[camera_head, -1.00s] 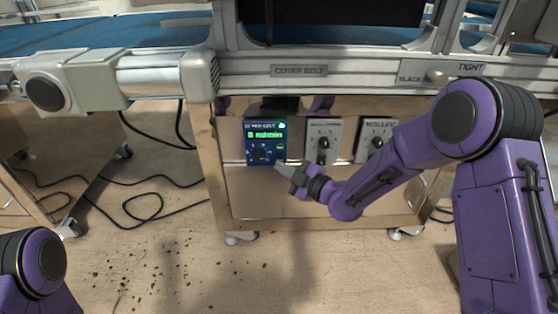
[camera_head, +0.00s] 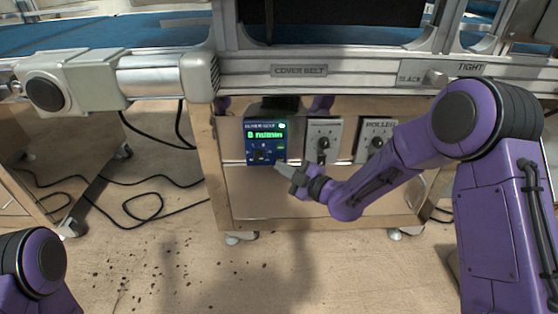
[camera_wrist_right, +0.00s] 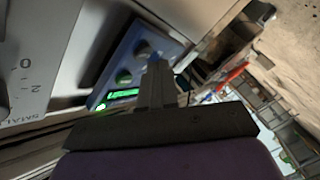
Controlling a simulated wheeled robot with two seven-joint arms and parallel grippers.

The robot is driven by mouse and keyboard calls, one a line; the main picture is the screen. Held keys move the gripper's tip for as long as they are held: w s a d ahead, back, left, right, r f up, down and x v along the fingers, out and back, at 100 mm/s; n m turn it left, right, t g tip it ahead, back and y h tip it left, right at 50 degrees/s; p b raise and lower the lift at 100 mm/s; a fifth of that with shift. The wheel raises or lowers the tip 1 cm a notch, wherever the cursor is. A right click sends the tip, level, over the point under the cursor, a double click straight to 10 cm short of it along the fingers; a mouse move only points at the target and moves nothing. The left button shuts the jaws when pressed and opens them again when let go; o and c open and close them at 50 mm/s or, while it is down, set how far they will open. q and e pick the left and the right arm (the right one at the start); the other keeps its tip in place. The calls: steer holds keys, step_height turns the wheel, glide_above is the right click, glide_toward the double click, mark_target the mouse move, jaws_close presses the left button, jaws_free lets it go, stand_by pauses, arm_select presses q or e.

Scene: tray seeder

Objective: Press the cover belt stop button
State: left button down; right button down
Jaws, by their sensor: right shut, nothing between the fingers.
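The cover belt control box (camera_head: 250,152) is a small blue panel with a lit green display (camera_head: 265,135) and a dark knob below it. It hangs under the rail plate marked COVER BELT (camera_head: 299,70). My right gripper (camera_head: 280,168) is shut and empty, its tip at the box's lower right corner; I cannot tell whether it touches. In the right wrist view the shut fingers (camera_wrist_right: 157,78) reach over the blue box (camera_wrist_right: 172,42), beside its round controls and green display (camera_wrist_right: 122,95). The stop button cannot be told apart; the fingers may hide it. My left gripper is out of view.
Two grey knob boxes stand to the right: one (camera_head: 324,127) beside the blue box, and one marked ROLLER (camera_head: 366,150) partly behind my right forearm. The metal rail (camera_head: 370,80) runs above. Cables (camera_head: 150,205) lie on the floor at left.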

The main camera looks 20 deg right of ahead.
steer(key=shift+w, duration=0.1)
stand_by(0.3)
steer(key=shift+w+d, duration=0.1)
steer(key=shift+w, duration=0.2)
stand_by(0.3)
steer(key=shift+s, duration=0.45)
steer(key=s+a, duration=0.2)
steer(key=s, duration=0.3)
steer(key=shift+s, duration=0.35)
stand_by(0.5)
